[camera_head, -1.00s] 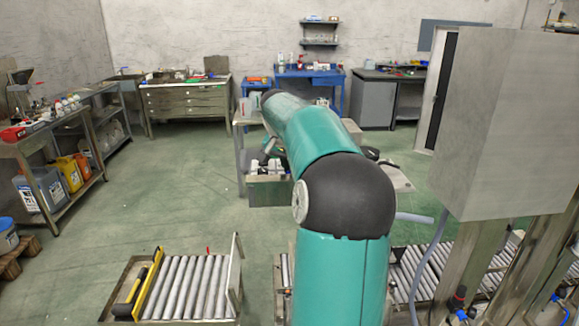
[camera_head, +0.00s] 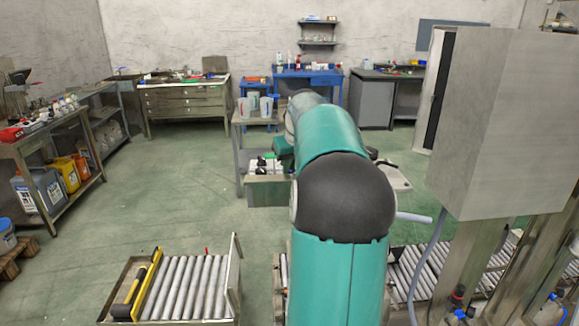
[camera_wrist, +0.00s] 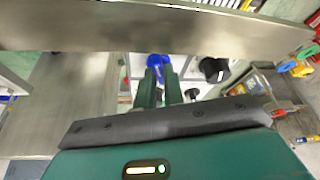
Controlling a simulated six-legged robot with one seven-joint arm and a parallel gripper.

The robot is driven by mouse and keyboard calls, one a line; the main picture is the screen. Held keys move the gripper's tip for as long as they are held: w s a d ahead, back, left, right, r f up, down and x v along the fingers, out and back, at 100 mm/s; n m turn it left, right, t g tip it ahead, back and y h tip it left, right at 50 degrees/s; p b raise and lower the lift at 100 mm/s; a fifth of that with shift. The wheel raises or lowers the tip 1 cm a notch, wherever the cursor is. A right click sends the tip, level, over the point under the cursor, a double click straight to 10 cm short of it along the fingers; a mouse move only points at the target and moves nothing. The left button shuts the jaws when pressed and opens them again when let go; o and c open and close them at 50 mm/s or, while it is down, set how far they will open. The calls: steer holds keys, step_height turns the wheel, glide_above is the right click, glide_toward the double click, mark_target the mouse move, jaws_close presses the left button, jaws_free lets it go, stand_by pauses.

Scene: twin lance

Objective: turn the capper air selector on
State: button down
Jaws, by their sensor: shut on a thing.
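In the wrist view, my gripper (camera_wrist: 160,72) has its two green fingers close together around a blue part (camera_wrist: 158,60). The blue part looks like a small handle and may be the air selector; its mounting and exact angle are hard to make out. A black knob (camera_wrist: 213,70) sits just right of the fingers, apart from them. In the head view my own arm hides the gripper and whatever it holds.
A wide metal beam (camera_wrist: 150,28) crosses the wrist view just beyond the fingers. In the head view, a grey cabinet (camera_head: 505,120) stands at right above a roller conveyor (camera_head: 410,275). A short roller section (camera_head: 190,285) is at lower left. Green floor is open at left.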

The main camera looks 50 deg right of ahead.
steer(key=shift+n+y, duration=0.3)
steer(key=shift+n, duration=0.6)
steer(key=c, duration=1.5)
jaws_free()
steer(key=v, duration=1.3)
steer(key=shift+s+r, duration=0.35)
steer(key=shift+d, duration=0.15)
